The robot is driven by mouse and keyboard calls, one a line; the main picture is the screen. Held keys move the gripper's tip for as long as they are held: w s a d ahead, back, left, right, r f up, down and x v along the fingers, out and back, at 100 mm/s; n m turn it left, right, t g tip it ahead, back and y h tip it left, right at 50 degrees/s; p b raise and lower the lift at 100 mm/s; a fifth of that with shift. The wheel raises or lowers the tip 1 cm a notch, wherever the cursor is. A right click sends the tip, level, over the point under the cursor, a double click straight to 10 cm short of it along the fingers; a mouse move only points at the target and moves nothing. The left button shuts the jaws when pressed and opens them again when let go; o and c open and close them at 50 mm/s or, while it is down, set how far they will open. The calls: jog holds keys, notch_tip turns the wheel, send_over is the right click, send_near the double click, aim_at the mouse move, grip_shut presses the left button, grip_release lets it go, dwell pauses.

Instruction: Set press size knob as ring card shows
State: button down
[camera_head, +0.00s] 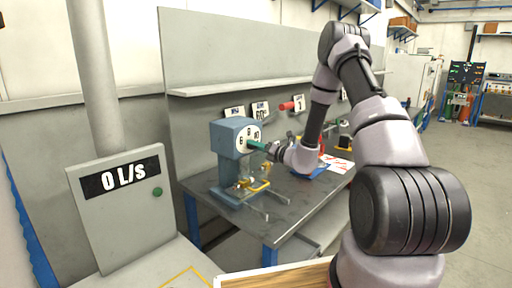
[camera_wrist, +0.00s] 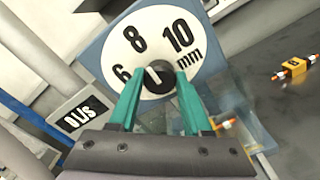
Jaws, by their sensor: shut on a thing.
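A blue press (camera_head: 228,150) stands on the bench, with a white dial (camera_head: 243,140) on its front. In the wrist view the dial (camera_wrist: 135,24) reads 6, 8, 10 and mm. The dark round size knob (camera_wrist: 158,72) sits low on the dial with a pale mark on it; I cannot tell exactly which number it points at. My gripper (camera_wrist: 159,80) has its teal fingers shut on the knob's sides. In the head view my gripper (camera_head: 258,145) reaches the dial from the right. Several small cards (camera_head: 260,109) hang behind; which is the ring card is unclear.
A grey box (camera_head: 130,210) reading 0 L/s, with a green button (camera_head: 157,191), stands at left. A shelf (camera_head: 240,87) runs above the bench (camera_head: 265,220). An orange-and-black item (camera_wrist: 293,67) lies right of the press in the wrist view.

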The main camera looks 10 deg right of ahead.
jog(key=m, duration=1.1)
jog(key=shift+d+f+m, duration=0.1)
jog(key=shift+m, duration=0.5)
jog(key=shift+c, duration=1.7)
grip_release()
jog(key=v, duration=1)
jog(key=shift+s+d, duration=0.25)
jog(key=shift+s, duration=0.05)
